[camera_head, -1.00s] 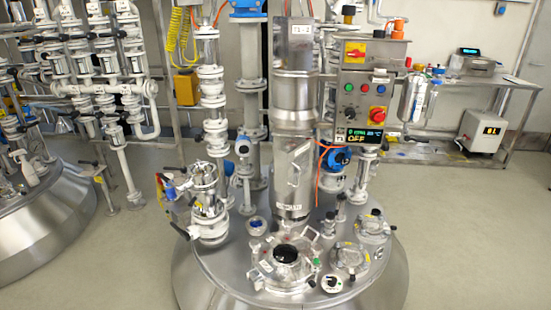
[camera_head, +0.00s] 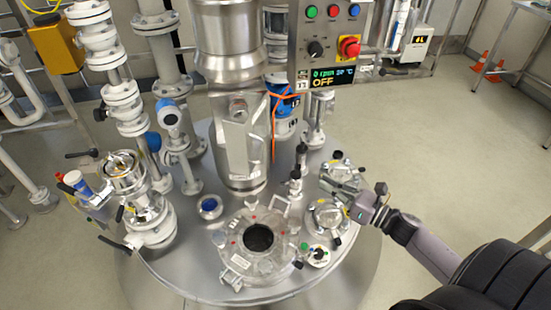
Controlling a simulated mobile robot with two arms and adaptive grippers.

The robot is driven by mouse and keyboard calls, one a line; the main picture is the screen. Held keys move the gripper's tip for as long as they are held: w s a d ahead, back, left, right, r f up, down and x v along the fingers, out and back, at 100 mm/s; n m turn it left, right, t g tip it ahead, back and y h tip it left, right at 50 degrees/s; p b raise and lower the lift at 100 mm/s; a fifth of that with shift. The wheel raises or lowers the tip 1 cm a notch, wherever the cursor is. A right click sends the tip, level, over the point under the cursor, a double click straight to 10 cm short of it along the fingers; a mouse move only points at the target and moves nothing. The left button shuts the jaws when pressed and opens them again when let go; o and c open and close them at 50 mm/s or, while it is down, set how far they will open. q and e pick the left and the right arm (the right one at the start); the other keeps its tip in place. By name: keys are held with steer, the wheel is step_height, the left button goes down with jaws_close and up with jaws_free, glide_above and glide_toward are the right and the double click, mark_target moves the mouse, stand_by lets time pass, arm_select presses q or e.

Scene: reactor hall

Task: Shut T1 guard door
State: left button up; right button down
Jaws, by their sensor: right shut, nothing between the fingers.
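The T1 guard door (camera_head: 237,152) is a shiny metal panel with a bar handle, on the lower part of the steel agitator column (camera_head: 227,50). Its edge seems to stand out from the column, but I cannot tell exactly how far it is open. My right gripper (camera_head: 364,207) is shut and empty. It is at the right rim of the vessel lid, beside the round glass ports, well to the right of the door and apart from it. My left gripper is not in view.
The vessel lid (camera_head: 190,255) carries a clamped manway (camera_head: 258,238), glass ports (camera_head: 326,217) and valve piping (camera_head: 150,215) at left. A control box (camera_head: 330,45) reading OFF hangs right of the column. Open floor (camera_head: 450,160) lies to the right.

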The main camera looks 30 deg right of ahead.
step_height(320, 180, up, 5)
steer(key=a+n+y, duration=0.2)
steer(key=a+n, duration=0.1)
steer(key=n, duration=0.2)
arm_select(q)
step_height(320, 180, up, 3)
steer(key=p, duration=0.3)
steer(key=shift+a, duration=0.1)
arm_select(e)
steer(key=f+x, duration=0.1)
steer(key=x, duration=1.2)
steer(key=shift+r, duration=0.35)
steer(key=shift+a, duration=0.3)
